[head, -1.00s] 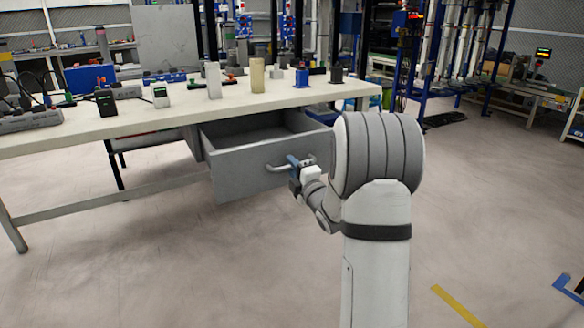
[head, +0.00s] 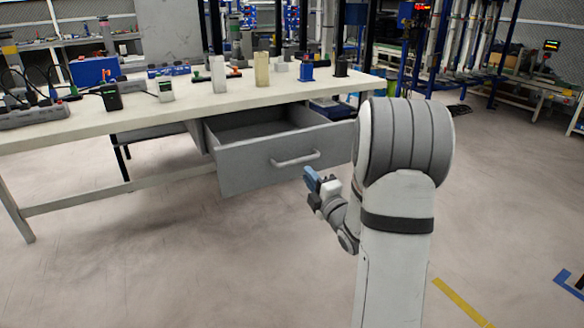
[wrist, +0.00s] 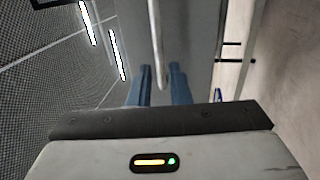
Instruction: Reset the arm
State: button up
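My gripper (head: 313,181) has blue fingers and sits in front of the pulled-out grey drawer (head: 250,170), apart from it. My arm is bent, reaching forward from the right.
The drawer hangs open under a white workbench (head: 150,113). A beige block (head: 262,69), a white block (head: 218,74) and several small devices stand on the bench. The floor (head: 200,270) in front is clear.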

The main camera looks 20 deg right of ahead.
jog(key=s+a+r+m+g+h+p, duration=0.25)
jog(key=r+m+g+p, duration=0.2)
jog(key=r+p, duration=0.55)
jog(key=s+a+r+m+g+h+p, duration=0.2)
jog(key=s+a+r+m+g+p, duration=0.15)
jog(key=r+m+p, duration=0.45)
jog(key=s+a+r+m+g+y+p, duration=0.1)
jog(key=s+a+r+m+g+p, duration=0.2)
jog(key=s+r+p, duration=0.5)
jog(key=s+a+r+m+g+y+p, duration=0.1)
jog(key=s+a+r+m+g+p, duration=0.3)
jog(key=s+r+p, duration=0.5)
jog(key=s+a+g+p, duration=0.2)
jog(key=s+p, duration=0.1)
jog(key=s, duration=0.3)
jog(key=shift+s+a, duration=0.35)
jog(key=shift+a, duration=0.05)
